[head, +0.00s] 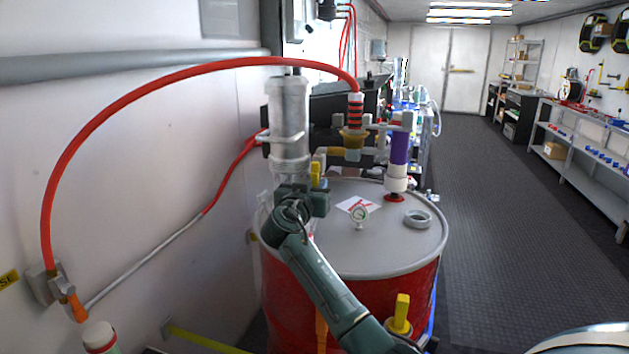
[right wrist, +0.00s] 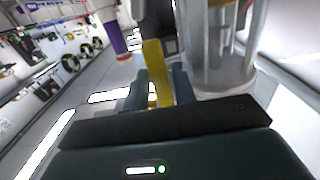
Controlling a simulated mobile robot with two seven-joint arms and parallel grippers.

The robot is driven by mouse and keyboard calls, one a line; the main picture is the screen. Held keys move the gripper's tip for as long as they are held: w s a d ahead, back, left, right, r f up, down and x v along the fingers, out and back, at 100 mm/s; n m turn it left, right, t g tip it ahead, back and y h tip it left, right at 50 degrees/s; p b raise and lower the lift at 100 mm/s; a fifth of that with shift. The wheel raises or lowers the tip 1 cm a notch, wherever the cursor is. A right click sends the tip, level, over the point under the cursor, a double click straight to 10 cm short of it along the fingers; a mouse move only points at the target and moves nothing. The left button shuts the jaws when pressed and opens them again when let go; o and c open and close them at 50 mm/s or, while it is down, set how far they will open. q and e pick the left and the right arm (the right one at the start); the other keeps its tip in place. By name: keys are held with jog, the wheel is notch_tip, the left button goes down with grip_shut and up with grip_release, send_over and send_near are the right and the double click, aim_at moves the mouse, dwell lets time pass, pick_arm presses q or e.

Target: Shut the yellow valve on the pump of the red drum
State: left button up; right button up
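The red drum (head: 400,288) stands in the middle of the head view with a grey lid. The pump, a clear and metal cylinder (head: 290,125), rises at the lid's left rear; its lower part also shows in the right wrist view (right wrist: 215,50). The yellow valve handle (head: 316,172) stands upright beside the pump. My right gripper (head: 312,190) is at this handle. In the right wrist view the handle (right wrist: 156,72) stands between the two fingers, slightly tilted in the picture. Whether the fingers press on it is unclear.
A red hose (head: 160,75) arches from the left wall to a fitting over the drum. Another yellow lever (head: 401,312) is in front of the drum. The right aisle is clear.

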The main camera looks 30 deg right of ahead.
jog(key=shift+w+d, duration=0.3)
jog(key=shift+d, duration=0.05)
grip_shut()
dwell(0.3)
